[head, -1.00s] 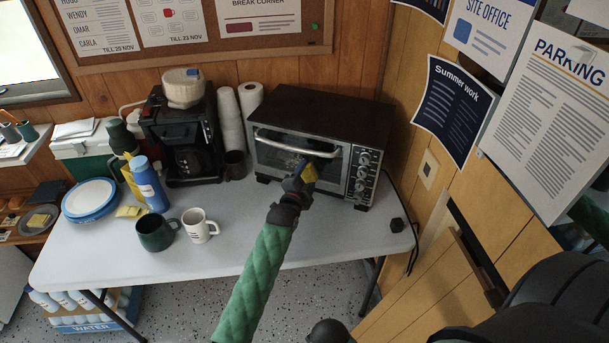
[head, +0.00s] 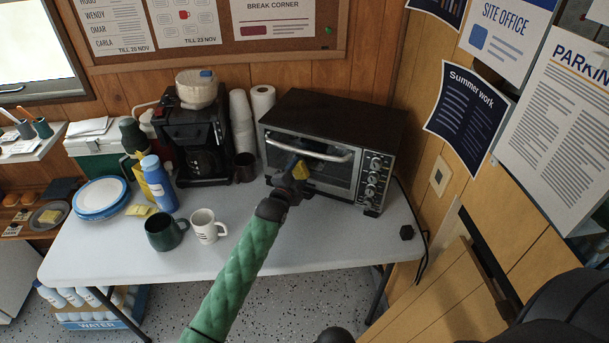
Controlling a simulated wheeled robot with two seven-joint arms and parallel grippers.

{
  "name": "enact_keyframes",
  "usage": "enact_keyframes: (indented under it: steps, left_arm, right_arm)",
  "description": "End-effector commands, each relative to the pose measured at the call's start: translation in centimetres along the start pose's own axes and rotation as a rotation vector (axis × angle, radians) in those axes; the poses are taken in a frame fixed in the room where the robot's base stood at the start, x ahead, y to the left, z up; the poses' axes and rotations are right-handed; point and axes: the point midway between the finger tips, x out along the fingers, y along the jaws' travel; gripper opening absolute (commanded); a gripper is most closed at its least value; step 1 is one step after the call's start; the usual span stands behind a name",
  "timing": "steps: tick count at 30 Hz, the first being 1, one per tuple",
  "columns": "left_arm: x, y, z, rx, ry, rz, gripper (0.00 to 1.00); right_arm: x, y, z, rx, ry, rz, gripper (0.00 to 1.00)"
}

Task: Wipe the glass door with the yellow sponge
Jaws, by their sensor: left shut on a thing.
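A toaster oven with a dark top and a glass door (head: 335,172) stands at the back right of the white table. Its door is shut, with a pale bar handle (head: 305,147) along the top. My left gripper (head: 296,178) is in front of the glass door, below the handle. It is shut on the yellow sponge (head: 300,170), which is at the glass; whether it touches cannot be told. The gripper hides part of the sponge and door. My right gripper is not in view.
The oven's knobs (head: 373,180) are right of the door. A white mug (head: 205,226) and a dark green mug (head: 165,232) stand at the table's front. A coffee maker (head: 192,135) and stacked cups (head: 242,120) stand left of the oven.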

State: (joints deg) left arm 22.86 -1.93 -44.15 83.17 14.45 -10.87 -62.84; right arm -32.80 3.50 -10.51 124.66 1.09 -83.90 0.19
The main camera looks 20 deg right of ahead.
Motion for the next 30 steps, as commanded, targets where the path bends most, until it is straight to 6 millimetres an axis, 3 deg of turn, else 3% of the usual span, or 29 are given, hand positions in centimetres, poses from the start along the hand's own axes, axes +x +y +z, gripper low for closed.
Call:
enact_keyframes:
  steps: [24,30]
  left_arm:
    - [-0.3,-2.0,4.0,0.001,0.0,0.0,0.31]
    - [-0.1,-2.5,3.8,0.0,0.001,0.0,0.31]
  right_arm:
    - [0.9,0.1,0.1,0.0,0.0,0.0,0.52]
    - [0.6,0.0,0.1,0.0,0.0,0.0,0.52]
